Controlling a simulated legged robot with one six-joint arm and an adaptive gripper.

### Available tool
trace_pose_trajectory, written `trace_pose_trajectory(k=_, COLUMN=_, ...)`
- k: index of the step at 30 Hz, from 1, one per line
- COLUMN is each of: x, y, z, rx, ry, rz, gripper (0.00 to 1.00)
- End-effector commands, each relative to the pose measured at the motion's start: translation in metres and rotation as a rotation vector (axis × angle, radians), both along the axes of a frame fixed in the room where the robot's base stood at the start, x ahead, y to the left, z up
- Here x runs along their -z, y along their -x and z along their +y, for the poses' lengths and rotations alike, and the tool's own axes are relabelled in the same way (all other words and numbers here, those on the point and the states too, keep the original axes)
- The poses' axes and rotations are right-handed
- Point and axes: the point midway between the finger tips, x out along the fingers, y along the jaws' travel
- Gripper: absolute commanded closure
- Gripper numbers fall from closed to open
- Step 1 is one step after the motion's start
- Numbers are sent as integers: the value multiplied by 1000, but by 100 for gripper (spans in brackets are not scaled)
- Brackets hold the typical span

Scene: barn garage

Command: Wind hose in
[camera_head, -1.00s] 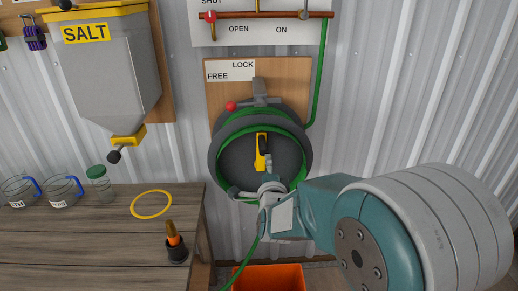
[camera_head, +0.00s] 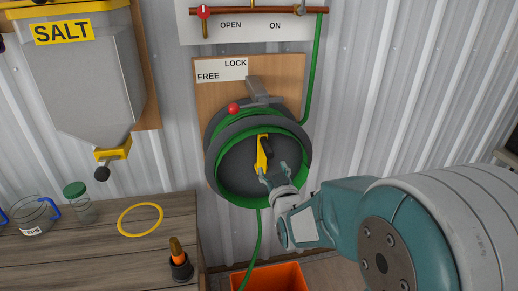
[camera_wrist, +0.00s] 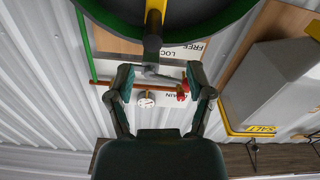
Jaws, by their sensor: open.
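The hose reel (camera_head: 232,165) is a dark drum on a wooden board, wound with green hose (camera_head: 258,232) whose free length hangs below it. Its yellow crank (camera_head: 261,156) has a black knob (camera_head: 266,148). My gripper (camera_head: 273,176) is open at the reel's lower face, just below the knob. In the wrist view the knob (camera_wrist: 152,46) is just beyond my open fingertips (camera_wrist: 160,72), apart from them, with the drum's dark rim (camera_wrist: 215,28) across the top. A lever with a red ball (camera_head: 233,108) sits on the reel's upper left, below the FREE label.
A wooden table (camera_head: 90,250) at lower left holds glass jugs, a jar (camera_head: 78,202), a yellow ring (camera_head: 140,219) and an orange-and-black tool (camera_head: 179,260). The salt hopper (camera_head: 78,80) hangs above it. An orange crate (camera_head: 270,278) stands below the reel. A copper pipe (camera_head: 255,11) runs above.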

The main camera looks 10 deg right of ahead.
Motion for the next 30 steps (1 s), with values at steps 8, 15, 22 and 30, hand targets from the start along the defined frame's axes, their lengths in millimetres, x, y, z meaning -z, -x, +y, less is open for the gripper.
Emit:
trace_pose_trajectory(k=8, x=1, y=-51, z=4, rx=1, ry=1, rz=1, gripper=32)
trace_pose_trajectory(k=15, x=1, y=-88, z=7, rx=0, ry=2, rz=0, gripper=32)
trace_pose_trajectory(k=22, x=0, y=-99, z=3, rx=1, ry=-1, rz=1, gripper=32)
trace_pose_trajectory(k=30, x=0, y=-99, z=5, rx=1, ry=0, rz=0, gripper=68)
